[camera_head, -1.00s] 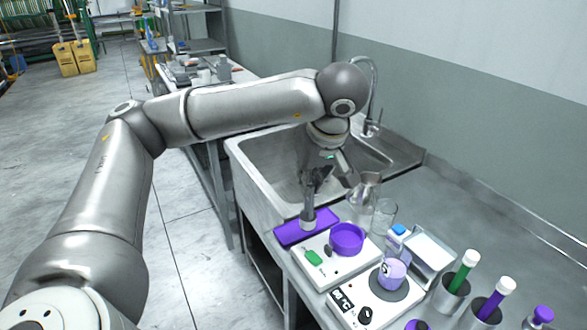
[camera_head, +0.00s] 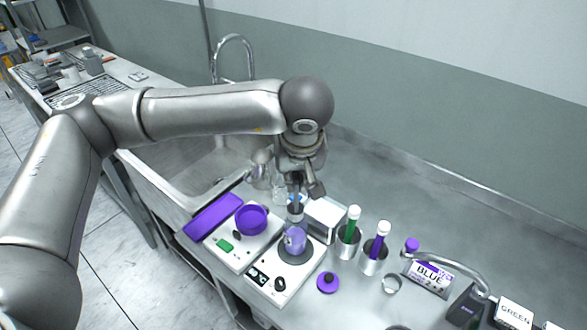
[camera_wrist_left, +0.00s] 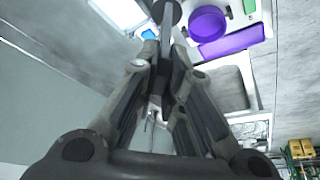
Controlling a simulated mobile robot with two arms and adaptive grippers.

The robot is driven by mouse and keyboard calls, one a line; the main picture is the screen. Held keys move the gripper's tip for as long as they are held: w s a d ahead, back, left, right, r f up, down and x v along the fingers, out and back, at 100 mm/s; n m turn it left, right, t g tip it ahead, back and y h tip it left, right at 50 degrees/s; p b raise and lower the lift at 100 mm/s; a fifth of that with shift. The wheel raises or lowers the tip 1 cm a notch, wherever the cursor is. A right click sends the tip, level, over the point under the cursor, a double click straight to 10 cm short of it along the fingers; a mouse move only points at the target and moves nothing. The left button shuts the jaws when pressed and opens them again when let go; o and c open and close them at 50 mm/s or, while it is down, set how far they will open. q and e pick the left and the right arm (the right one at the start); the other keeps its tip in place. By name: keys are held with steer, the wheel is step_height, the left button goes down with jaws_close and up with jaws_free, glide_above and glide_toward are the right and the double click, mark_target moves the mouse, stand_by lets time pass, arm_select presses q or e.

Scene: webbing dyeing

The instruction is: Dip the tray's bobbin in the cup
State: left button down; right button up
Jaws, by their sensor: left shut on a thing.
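The purple tray (camera_head: 213,217) lies empty at the left of the counter. The cup (camera_head: 295,241), a clear beaker with purple liquid, stands on the dark round plate of a white stirrer (camera_head: 283,276). My left gripper (camera_head: 297,186) points down over the cup, shut on the bobbin (camera_head: 296,213), a grey spool that hangs at or just above the cup's mouth. I cannot tell whether its lower end is inside. In the left wrist view the fingers (camera_wrist_left: 172,60) close on the stem and the bobbin's round grey end (camera_wrist_left: 167,12) shows at the top. My right gripper is out of view.
A purple dish (camera_head: 251,219) sits on a white scale beside the stirrer. Close right stand a white box (camera_head: 325,220), metal cups with a green tube (camera_head: 350,226) and a purple tube (camera_head: 379,241), and a purple lid (camera_head: 328,283). The sink and glassware are behind.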

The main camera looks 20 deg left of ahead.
mark_target(296, 209)
arm_select(q)
step_height(296, 209, down, 2)
steer(key=shift+f, duration=0.15)
steer(key=shift+f+b, duration=0.7)
steer(key=shift+b, duration=0.35)
step_height(296, 209, down, 3)
steer(key=b, duration=0.3)
step_height(296, 209, down, 5)
steer(key=b, duration=0.5)
steer(key=shift+r, duration=0.15)
stand_by(0.6)
stand_by(1.3)
